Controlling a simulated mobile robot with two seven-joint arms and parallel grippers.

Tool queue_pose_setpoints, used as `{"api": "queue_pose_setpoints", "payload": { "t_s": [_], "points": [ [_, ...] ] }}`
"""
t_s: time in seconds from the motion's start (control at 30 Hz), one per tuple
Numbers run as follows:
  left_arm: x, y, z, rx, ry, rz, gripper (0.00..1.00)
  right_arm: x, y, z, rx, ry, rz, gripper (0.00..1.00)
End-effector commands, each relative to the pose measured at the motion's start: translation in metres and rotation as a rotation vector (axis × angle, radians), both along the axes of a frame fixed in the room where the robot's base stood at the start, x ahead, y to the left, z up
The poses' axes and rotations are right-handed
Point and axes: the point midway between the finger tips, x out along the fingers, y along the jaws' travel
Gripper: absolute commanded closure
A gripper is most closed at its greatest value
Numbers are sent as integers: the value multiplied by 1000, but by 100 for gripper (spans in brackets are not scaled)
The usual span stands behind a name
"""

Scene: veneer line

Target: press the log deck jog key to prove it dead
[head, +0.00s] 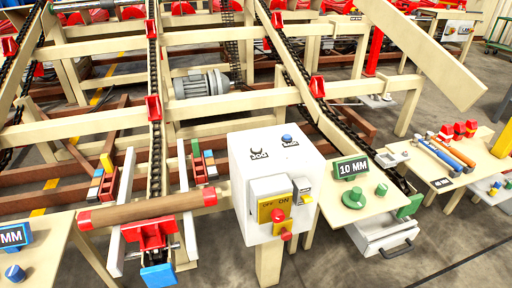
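A white control box (250,185) stands on a cream post in the middle of the head view. Each has a small dark label, too small to read surely, so I cannot tell which is the jog key. On the front is a yellow OFF/ON switch plate (267,208) with a red handle (279,216) low on it. Neither of my grippers is in view.
The log deck's cream frame and chains (155,110) fill the area behind the box. A brown log (147,208) lies left of it. To the right are a 10 MM sign (352,168), green knobs (354,199), an open drawer (385,235) and a bench with hammers (445,155).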

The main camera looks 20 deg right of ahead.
Motion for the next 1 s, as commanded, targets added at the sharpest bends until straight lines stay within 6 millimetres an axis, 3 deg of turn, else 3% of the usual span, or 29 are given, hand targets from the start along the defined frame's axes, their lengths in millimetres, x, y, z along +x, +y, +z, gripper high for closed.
{"api": "queue_pose_setpoints", "payload": {
  "t_s": [0.13,0.57,1.0],
  "points": [
    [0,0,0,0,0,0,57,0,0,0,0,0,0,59],
    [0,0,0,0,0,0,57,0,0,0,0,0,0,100],
    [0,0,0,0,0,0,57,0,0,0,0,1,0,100]
  ]
}}
